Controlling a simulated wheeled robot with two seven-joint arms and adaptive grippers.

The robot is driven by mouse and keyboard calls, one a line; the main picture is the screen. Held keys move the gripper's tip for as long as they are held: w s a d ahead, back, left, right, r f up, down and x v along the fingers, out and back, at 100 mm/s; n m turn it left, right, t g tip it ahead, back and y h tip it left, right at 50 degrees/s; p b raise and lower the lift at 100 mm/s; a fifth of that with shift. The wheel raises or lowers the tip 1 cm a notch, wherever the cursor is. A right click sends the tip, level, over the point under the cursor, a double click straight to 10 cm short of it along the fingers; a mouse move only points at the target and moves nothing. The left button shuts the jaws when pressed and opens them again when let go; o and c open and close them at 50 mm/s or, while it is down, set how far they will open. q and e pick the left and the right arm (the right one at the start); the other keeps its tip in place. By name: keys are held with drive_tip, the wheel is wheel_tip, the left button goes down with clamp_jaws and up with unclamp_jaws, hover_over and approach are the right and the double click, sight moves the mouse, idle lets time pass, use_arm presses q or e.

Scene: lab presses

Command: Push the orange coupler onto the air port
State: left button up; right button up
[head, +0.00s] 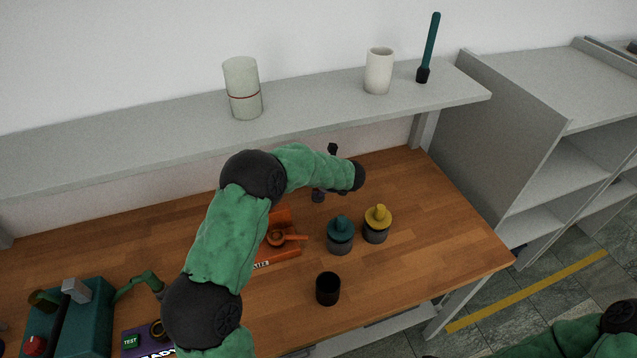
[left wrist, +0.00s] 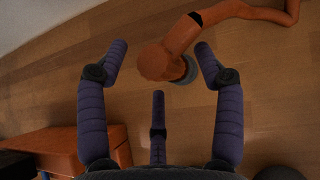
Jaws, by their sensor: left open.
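The orange coupler (left wrist: 157,62) shows in the left wrist view with an orange hose (left wrist: 190,30) curving from it to the upper right. A grey round part (left wrist: 188,70) shows at its lower right edge; I cannot tell whether this is the air port or how they meet. My left gripper (left wrist: 160,52) is open, its purple fingers spread on either side of the coupler. In the head view my left arm hides the coupler, and only dark bits of the hand show near the far side of the table. My right gripper is out of view.
An orange fixture (head: 280,240) stands beside my left forearm. Teal (head: 340,238) and yellow-topped (head: 377,224) pots and a black cup (head: 328,289) stand to its right. A teal machine (head: 85,315) is at lower left. A shelf (head: 320,102) overhangs the back. The table's right end is clear.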

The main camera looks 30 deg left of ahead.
use_arm(q)
drive_tip(key=shift+x, duration=0.85)
drive_tip(key=shift+r, duration=0.1)
clamp_jaws()
drive_tip(key=shift+r, duration=0.1)
